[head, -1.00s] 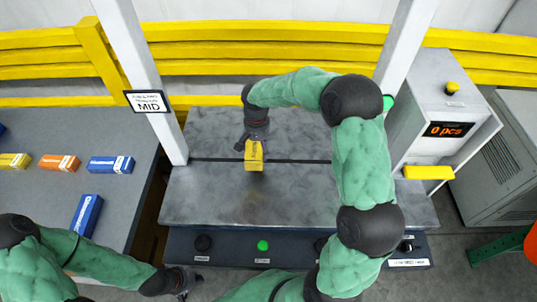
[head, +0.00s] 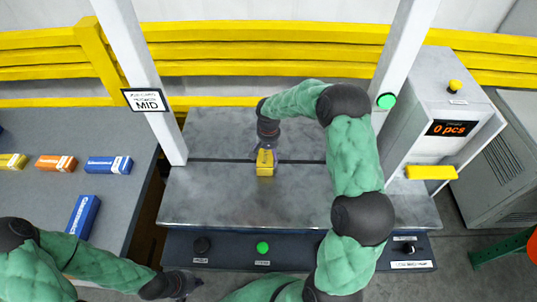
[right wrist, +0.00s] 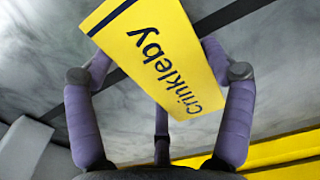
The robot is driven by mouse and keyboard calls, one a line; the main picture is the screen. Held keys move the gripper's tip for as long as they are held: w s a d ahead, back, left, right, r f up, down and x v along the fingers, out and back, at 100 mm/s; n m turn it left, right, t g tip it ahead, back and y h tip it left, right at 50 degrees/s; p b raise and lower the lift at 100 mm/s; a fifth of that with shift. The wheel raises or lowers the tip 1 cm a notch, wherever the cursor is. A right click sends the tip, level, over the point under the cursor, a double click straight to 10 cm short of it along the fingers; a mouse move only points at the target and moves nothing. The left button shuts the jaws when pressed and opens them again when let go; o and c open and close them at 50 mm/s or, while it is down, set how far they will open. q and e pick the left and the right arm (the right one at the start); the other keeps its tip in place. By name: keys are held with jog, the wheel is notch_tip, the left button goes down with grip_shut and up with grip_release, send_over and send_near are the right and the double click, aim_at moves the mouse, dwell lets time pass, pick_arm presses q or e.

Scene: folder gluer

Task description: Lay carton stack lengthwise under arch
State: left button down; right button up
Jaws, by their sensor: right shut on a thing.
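The yellow carton stack (head: 265,168), printed "Crinkleby" in the right wrist view (right wrist: 155,55), is at the grey metal table's (head: 300,200) middle, by a dark slot line. My right gripper (head: 266,154) is shut on it from above, with purple fingers on both sides in the right wrist view (right wrist: 165,80). Its long side runs roughly front to back in the head view. I cannot tell whether it touches the table. The arch shows as two white posts (head: 153,80) either side of the table; its top is out of view. My left gripper (head: 183,286) is low at the left, its fingers unclear.
A side table (head: 50,205) at left holds blue (head: 108,165), orange (head: 56,163) and yellow (head: 12,161) cartons, and another blue one (head: 82,216). A grey counter box (head: 440,130) reading "0 pcs" stands right. A yellow rail (head: 250,55) runs behind. The table around the carton is clear.

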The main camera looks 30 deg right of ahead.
aim_at(269, 154)
jog(key=shift+f, duration=0.1)
jog(key=o, duration=1.2)
jog(key=shift+r, duration=0.2)
notch_tip(269, 154, up, 12)
jog(key=p, duration=0.2)
